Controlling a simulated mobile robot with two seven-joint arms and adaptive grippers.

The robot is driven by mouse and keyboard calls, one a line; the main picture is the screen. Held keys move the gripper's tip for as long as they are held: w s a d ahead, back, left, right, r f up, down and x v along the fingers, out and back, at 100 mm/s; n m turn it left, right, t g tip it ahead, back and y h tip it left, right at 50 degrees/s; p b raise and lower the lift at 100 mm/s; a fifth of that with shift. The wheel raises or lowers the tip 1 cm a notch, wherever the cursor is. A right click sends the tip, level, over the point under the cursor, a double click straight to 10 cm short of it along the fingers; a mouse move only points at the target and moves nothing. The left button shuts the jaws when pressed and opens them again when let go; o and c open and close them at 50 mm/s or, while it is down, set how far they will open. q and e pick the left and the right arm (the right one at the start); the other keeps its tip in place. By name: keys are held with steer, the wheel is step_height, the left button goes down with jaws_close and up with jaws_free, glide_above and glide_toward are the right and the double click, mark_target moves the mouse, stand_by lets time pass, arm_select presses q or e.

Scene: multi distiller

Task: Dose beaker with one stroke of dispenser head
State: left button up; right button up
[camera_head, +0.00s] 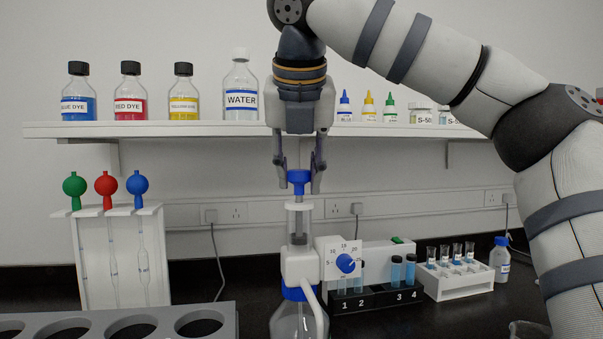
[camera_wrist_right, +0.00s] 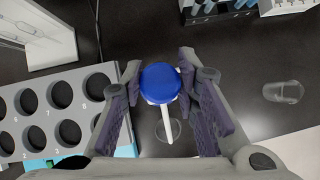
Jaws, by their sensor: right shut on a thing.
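The bottle-top dispenser (camera_head: 300,265) stands upright on a clear bottle (camera_head: 294,322), with a blue dial and a white spout. Its blue dispenser head (camera_head: 299,177) sits above the clear barrel; it also shows in the right wrist view (camera_wrist_right: 160,82). My right gripper (camera_head: 299,184) points down from above and is shut on the blue head. In the right wrist view the white spout crosses a clear round rim (camera_wrist_right: 170,130), perhaps a beaker. Another clear glass vessel (camera_wrist_right: 283,92) stands apart to the right; its edge shows in the head view (camera_head: 530,329). My left gripper is not in view.
A grey rack with round holes (camera_head: 225,310) is at front left, pipettes on a white stand (camera_head: 90,260) behind it. Right of the dispenser are a black tube rack (camera_head: 375,300) and a white vial rack (camera_head: 458,285). A shelf (camera_head: 190,129) with bottles lies behind my arm.

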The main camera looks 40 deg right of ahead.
steer(key=shift+r+p, duration=0.3)
steer(key=shift+r, duration=1.2)
steer(key=shift+f, duration=2)
steer(key=o, duration=1.2)
steer(key=shift+r, duration=0.1)
